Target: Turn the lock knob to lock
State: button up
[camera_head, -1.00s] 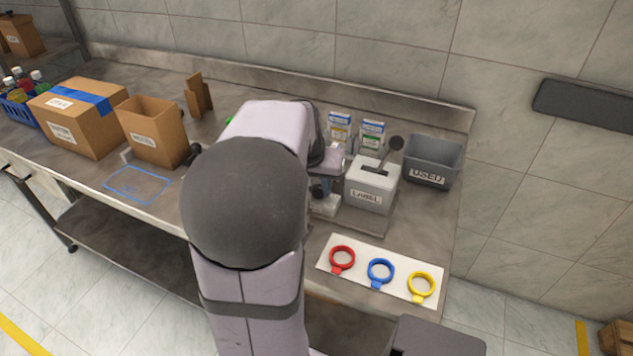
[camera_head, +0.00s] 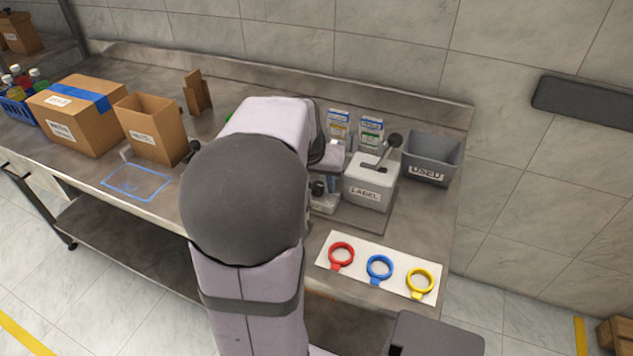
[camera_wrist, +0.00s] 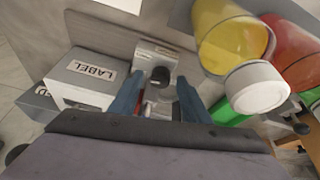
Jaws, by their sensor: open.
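A round black knob (camera_wrist: 160,76) sits on a pale block (camera_wrist: 157,58) in the wrist view. It looks like the lock knob; its lock setting cannot be read. My gripper (camera_wrist: 158,98) is open, with its two blue fingers apart. The knob shows in the gap between them, just beyond the fingertips; I cannot tell whether they touch it. In the head view a dark knob (camera_head: 318,188) shows just right of my arm, on a small device left of the label box. My arm hides the gripper there.
The grey label box (camera_wrist: 83,82) with a lever stands beside the knob's block. A used bin (camera_head: 430,158) and a white mat with colored rings (camera_head: 380,268) stand at right.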

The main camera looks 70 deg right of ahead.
jog(key=v, duration=0.7)
jog(key=shift+r, duration=0.2)
jog(key=shift+w+d+f+m+g+p, duration=0.15)
jog(key=shift+d+f+m+p, duration=0.4)
jog(key=shift+f+p, duration=0.6)
jog(key=shift+w+d+f+m+g+p, duration=0.1)
jog(key=shift+d+f+m+g+p, duration=0.15)
jog(key=shift+d+f+m+p, duration=0.6)
jog(key=shift+w+d+f+m+g+p, duration=0.15)
jog(key=shift+f+m+p, duration=0.25)
jog(key=shift+f+p, duration=1.05)
jog(key=shift+s+a, duration=0.1)
jog(key=shift+a, duration=0.05)
jog(key=shift+c, duration=0.6)
jog(key=shift+r, duration=0.1)
jog(key=c, duration=0.9)
